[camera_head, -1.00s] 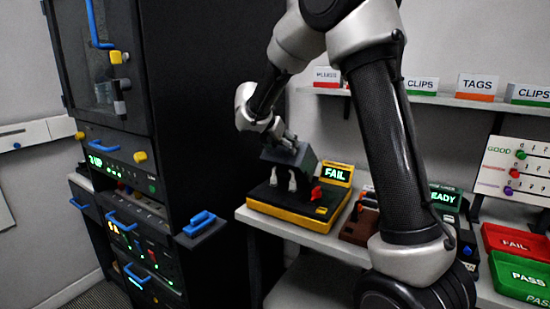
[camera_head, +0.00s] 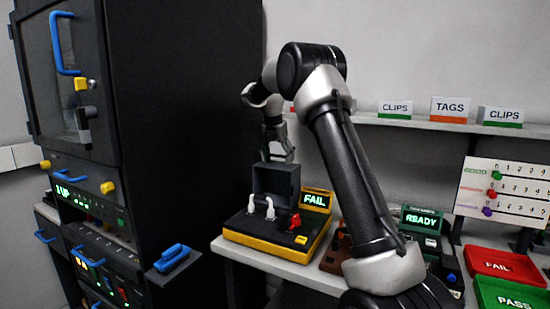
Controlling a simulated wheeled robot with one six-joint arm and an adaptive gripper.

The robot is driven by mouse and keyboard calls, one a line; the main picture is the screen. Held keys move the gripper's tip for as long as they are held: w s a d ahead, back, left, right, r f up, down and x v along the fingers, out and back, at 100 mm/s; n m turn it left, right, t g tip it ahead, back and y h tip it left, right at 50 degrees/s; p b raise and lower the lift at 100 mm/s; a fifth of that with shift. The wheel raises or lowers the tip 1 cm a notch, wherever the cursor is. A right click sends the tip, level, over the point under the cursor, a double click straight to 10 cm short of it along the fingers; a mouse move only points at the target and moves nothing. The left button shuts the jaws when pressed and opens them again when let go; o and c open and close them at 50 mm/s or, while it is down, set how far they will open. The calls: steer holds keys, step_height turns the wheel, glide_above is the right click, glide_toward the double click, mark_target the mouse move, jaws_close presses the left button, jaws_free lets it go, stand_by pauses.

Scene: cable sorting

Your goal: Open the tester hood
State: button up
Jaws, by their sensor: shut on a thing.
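The exact contact at the fingertips is small and partly unclear.
A tall black rack (camera_head: 185,120) with blue handles stands close on the left. A READY device (camera_head: 423,220) and a red FAIL tray (camera_head: 500,265) with a green PASS tray (camera_head: 510,296) are on the right. A shelf (camera_head: 400,121) with labelled boxes runs behind.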

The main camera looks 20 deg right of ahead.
steer(key=shift+w+d+f, duration=0.1)
steer(key=shift+w+d, duration=0.2)
steer(key=shift+d, duration=0.25)
steer(key=o, duration=1.2)
steer(key=shift+a+r, duration=0.1)
steer(key=shift+r, duration=0.4)
steer(key=v, duration=1.1)
steer(key=shift+s, duration=0.1)
